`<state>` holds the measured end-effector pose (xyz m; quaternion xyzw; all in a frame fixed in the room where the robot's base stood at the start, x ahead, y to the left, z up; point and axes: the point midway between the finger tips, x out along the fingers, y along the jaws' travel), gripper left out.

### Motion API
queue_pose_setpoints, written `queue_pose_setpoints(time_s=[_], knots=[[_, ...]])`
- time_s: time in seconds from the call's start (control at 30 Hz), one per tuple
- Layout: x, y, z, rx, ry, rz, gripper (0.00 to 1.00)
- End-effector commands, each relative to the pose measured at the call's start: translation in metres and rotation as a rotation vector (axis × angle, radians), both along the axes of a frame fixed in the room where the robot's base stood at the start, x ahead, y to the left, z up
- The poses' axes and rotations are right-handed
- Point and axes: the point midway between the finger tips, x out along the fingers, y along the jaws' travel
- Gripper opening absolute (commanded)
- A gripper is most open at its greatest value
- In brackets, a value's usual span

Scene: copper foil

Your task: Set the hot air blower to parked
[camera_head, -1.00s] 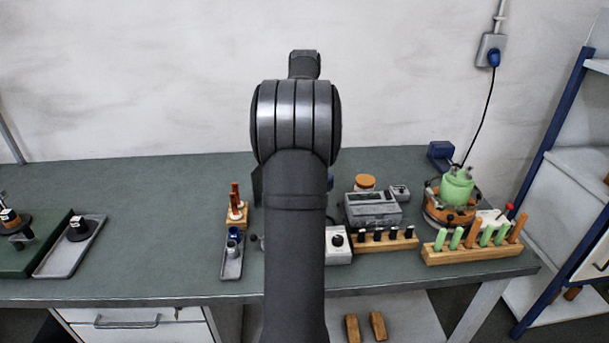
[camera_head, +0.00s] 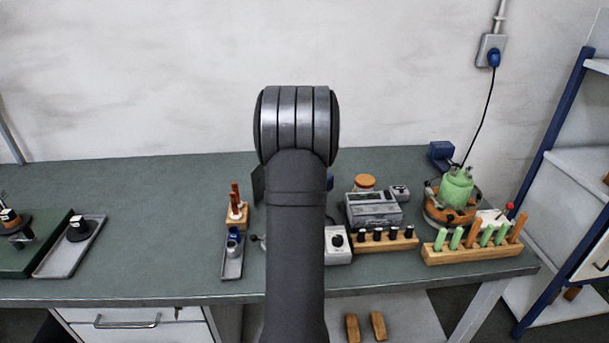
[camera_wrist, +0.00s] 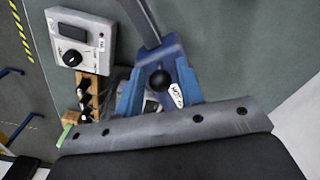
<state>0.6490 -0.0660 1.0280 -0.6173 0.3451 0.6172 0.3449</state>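My gripper (camera_wrist: 157,88) shows in the wrist view as two blue fingers set apart, so it is open. A black ball knob (camera_wrist: 160,80) shows between the fingers; I cannot tell whether they touch it. A grey bar (camera_wrist: 143,22) runs from the top edge down toward the knob. A white label (camera_wrist: 176,95) shows beside the right finger. In the head view my arm hides the gripper and most of what is behind it. A small dark knob (camera_head: 254,238) shows left of the arm. The blower's body cannot be made out clearly.
A white control box (camera_head: 338,244) with a black dial is right of my arm; it also shows in the wrist view (camera_wrist: 82,42). A grey device (camera_head: 373,208), a wooden rack (camera_head: 470,252) and a green vessel (camera_head: 456,187) stand further right.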

Motion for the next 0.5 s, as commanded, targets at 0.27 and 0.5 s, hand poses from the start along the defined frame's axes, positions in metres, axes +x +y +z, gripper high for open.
queue_pose_setpoints(time_s=[0.27,0.5], knots=[[0.0000,0.0000,0.0002,0.000,0.000,0.000,0.00],[0.0009,0.0007,0.0002,0.000,0.000,-0.020,0.00]])
